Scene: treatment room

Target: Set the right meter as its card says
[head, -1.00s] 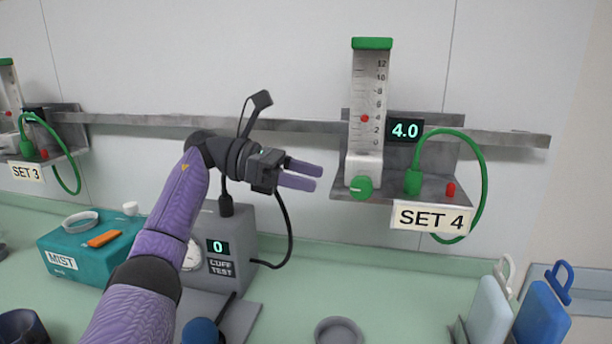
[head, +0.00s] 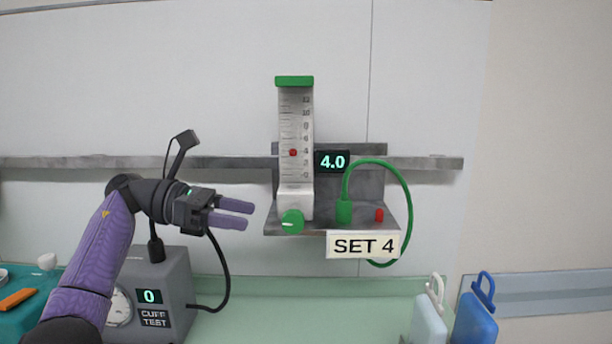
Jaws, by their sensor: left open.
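The right meter (head: 296,140) is an upright clear tube with a green cap and a printed scale, mounted on a grey wall bracket. Its red ball (head: 293,153) sits near the 4 mark. The display (head: 332,162) beside it reads 4.0. The green knob (head: 292,222) is at the foot of the meter. The card (head: 363,245) on the shelf front reads SET 4. My left gripper (head: 236,214) is open and empty, left of the knob and apart from it, its fingers pointing right. My right gripper is not in view.
A green hose (head: 409,205) loops from a green fitting, beside a red button (head: 379,215). A grey cuff tester (head: 165,290) showing 0 stands below my left arm. A teal box (head: 25,305) is at lower left. Blue (head: 474,318) and pale holders stand at lower right.

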